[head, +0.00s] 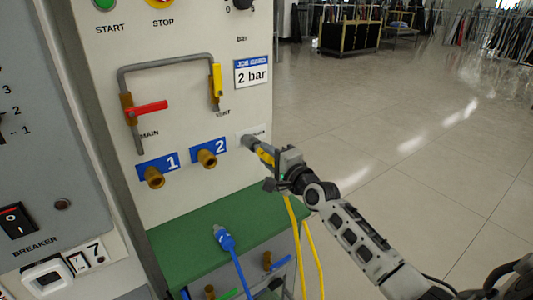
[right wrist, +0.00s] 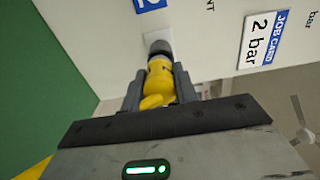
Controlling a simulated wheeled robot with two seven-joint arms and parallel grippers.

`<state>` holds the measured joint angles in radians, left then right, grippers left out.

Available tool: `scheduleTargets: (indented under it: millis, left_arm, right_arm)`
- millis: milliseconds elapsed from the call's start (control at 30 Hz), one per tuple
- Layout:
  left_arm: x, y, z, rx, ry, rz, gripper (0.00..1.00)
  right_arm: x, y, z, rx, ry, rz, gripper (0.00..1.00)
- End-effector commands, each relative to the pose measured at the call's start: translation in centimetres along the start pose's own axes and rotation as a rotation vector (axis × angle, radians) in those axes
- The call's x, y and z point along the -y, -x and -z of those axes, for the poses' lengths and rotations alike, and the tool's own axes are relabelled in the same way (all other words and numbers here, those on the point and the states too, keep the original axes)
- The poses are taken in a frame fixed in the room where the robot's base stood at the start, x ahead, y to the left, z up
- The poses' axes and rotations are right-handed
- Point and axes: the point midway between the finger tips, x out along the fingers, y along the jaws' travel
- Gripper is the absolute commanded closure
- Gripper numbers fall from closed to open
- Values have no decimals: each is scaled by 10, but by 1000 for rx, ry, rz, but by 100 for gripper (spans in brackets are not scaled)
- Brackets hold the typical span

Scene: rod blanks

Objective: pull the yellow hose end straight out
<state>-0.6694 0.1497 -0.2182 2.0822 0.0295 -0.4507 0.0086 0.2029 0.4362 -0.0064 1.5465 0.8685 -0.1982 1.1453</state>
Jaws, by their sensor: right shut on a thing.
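The yellow hose end (head: 264,155) is at the grey fitting (head: 249,142) on the white panel, right of the port labelled 2. In the right wrist view the yellow hose end (right wrist: 158,73) points at the dark grey fitting (right wrist: 160,47) and looks in line with it. I see no clear gap between them. My right gripper (head: 270,157) is shut on the hose end, one finger on each side. The yellow hose (head: 305,235) hangs below the gripper. My left gripper is not in view.
A blue hose end (head: 222,235) rests on the green shelf (head: 185,240). Brass ports 1 (head: 154,177) and 2 (head: 207,158) are left of the fitting. A red valve handle (head: 148,108) and a yellow one (head: 217,80) sit above. Open floor lies to the right.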

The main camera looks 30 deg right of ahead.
Motion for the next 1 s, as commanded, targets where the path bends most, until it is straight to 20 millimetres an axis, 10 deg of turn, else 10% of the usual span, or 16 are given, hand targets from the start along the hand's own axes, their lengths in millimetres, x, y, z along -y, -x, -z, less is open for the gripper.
scheduleTargets:
  millis: [1000]
  left_arm:
    - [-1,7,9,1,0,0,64]
  right_arm:
    - [2,26,0,0,0,3,98]
